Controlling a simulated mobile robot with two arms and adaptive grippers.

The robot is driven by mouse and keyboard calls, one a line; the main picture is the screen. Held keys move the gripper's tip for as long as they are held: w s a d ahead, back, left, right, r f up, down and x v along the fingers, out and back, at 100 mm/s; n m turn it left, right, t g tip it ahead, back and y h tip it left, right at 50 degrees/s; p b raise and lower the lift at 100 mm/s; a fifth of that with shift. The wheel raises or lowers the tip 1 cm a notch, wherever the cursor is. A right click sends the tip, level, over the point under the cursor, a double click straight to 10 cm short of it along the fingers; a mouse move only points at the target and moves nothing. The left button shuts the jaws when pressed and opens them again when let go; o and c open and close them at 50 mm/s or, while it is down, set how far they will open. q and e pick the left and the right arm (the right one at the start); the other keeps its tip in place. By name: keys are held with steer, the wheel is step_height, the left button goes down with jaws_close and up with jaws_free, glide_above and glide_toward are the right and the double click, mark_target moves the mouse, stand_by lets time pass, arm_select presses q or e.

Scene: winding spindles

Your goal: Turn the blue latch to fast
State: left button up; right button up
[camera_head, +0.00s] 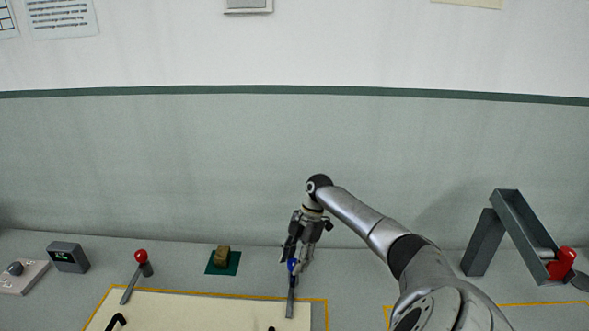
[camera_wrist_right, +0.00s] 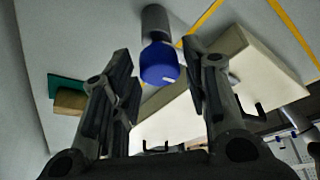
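The blue latch (camera_head: 293,266) is at the back edge of the cream board, with a grey bar running down toward the front. In the right wrist view its rounded blue end (camera_wrist_right: 158,64) bears a small white mark and joins a grey stem. My right gripper (camera_head: 299,254) points down at the latch and partly hides it. In the right wrist view its two fingers stand apart, one on each side of the blue end, with gaps showing; I cannot tell how deep between them it sits. My left gripper is not in view.
A red-knobbed lever (camera_head: 141,257) and a brownish block on a green pad (camera_head: 235,268) stand left of the latch. A grey box with a display (camera_head: 69,257) is further left. A grey frame with a red handle (camera_head: 563,263) stands at the right. The wall rises behind.

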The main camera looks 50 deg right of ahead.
steer(key=shift+o, duration=0.4)
steer(key=shift+d+r, duration=0.15)
steer(key=shift+r, duration=0.05)
steer(key=v, duration=1.1)
steer(key=shift+r, duration=0.25)
steer(key=shift+s, duration=0.1)
